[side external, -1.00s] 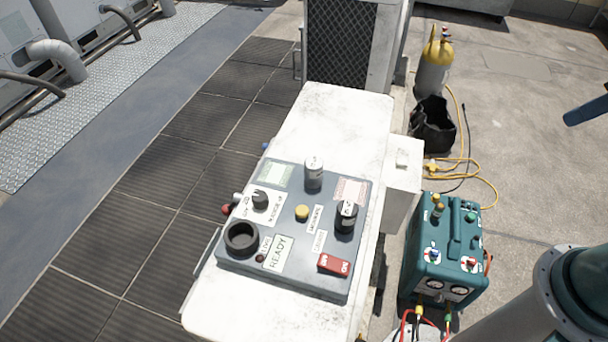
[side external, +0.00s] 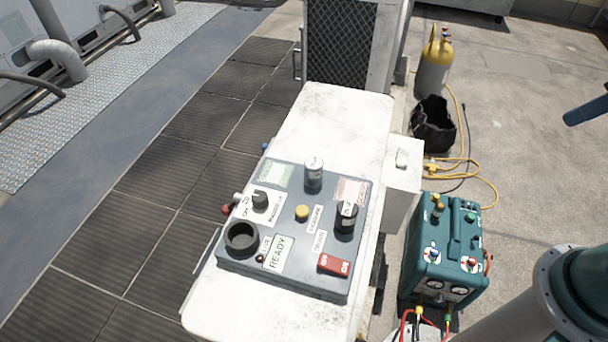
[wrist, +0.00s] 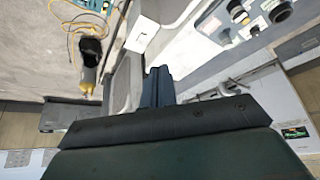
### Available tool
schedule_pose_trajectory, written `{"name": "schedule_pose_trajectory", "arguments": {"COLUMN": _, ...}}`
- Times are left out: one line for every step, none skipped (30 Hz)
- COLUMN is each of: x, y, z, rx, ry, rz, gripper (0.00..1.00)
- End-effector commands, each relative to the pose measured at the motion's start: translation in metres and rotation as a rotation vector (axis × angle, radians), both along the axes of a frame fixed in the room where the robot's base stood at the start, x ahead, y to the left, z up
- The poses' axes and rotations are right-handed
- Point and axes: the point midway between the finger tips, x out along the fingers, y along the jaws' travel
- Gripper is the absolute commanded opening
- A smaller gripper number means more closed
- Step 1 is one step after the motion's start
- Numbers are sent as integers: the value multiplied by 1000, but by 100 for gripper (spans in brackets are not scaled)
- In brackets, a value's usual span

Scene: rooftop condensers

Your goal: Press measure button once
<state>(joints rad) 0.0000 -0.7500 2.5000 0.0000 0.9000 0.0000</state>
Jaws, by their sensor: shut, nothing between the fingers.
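A grey control panel (side external: 285,268) lies on a white bench top (side external: 330,120) in the side view. A round yellow button (side external: 302,213) sits near its middle, beside small labels too blurred to read surely. A "READY" plate (side external: 278,252) is at the panel's near side. My gripper (wrist: 158,84) is shut and empty in the wrist view, apart from the panel. A blue piece at the side view's right edge may be its tip.
The panel also carries a black ring holder (side external: 241,239), a rotary knob (side external: 260,200), a silver cylinder (side external: 313,174), a black-and-white cylinder (side external: 346,217) and a red rocker switch (side external: 333,264). A teal gauge unit (side external: 445,250) stands right of the bench. Open concrete floor lies beyond it.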

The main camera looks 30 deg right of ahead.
Motion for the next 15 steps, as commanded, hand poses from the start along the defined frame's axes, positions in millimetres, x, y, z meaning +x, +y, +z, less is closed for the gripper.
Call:
{"name": "schedule_pose_trajectory", "arguments": {"x": 0, "y": 0, "z": 0, "rx": 0, "ry": 0, "rz": 0, "gripper": 0}}
{"name": "schedule_pose_trajectory", "arguments": {"x": 0, "y": 0, "z": 0, "rx": 0, "ry": 0, "rz": 0, "gripper": 0}}
{"name": "schedule_pose_trajectory", "arguments": {"x": 1, "y": 0, "z": 0, "rx": 0, "ry": 0, "rz": 1, "gripper": 0}}
{"name": "schedule_pose_trajectory", "arguments": {"x": 1, "y": 0, "z": 0, "rx": 1, "ry": 0, "rz": 2, "gripper": 0}}
{"name": "schedule_pose_trajectory", "arguments": {"x": 2, "y": 1, "z": 0, "rx": 2, "ry": -1, "rz": 3, "gripper": 0}}
{"name": "schedule_pose_trajectory", "arguments": {"x": 4, "y": 2, "z": 0, "rx": 2, "ry": -1, "rz": 5, "gripper": 0}}
{"name": "schedule_pose_trajectory", "arguments": {"x": 5, "y": 2, "z": 0, "rx": 3, "ry": -2, "rz": 6, "gripper": 0}}
{"name": "schedule_pose_trajectory", "arguments": {"x": 7, "y": 3, "z": 0, "rx": 5, "ry": -3, "rz": 8, "gripper": 0}}
{"name": "schedule_pose_trajectory", "arguments": {"x": 10, "y": 4, "z": 0, "rx": 7, "ry": -5, "rz": 12, "gripper": 0}}
{"name": "schedule_pose_trajectory", "arguments": {"x": 12, "y": 5, "z": 0, "rx": 9, "ry": -6, "rz": 15, "gripper": 0}}
{"name": "schedule_pose_trajectory", "arguments": {"x": 15, "y": 6, "z": 0, "rx": 11, "ry": -8, "rz": 17, "gripper": 0}}
{"name": "schedule_pose_trajectory", "arguments": {"x": 20, "y": 8, "z": 0, "rx": 14, "ry": -11, "rz": 22, "gripper": 0}}
{"name": "schedule_pose_trajectory", "arguments": {"x": 23, "y": 10, "z": 0, "rx": 18, "ry": -13, "rz": 26, "gripper": 0}}
{"name": "schedule_pose_trajectory", "arguments": {"x": 27, "y": 12, "z": -1, "rx": 21, "ry": -15, "rz": 31, "gripper": 0}}
{"name": "schedule_pose_trajectory", "arguments": {"x": 33, "y": 15, "z": -1, "rx": 27, "ry": -18, "rz": 37, "gripper": 0}}
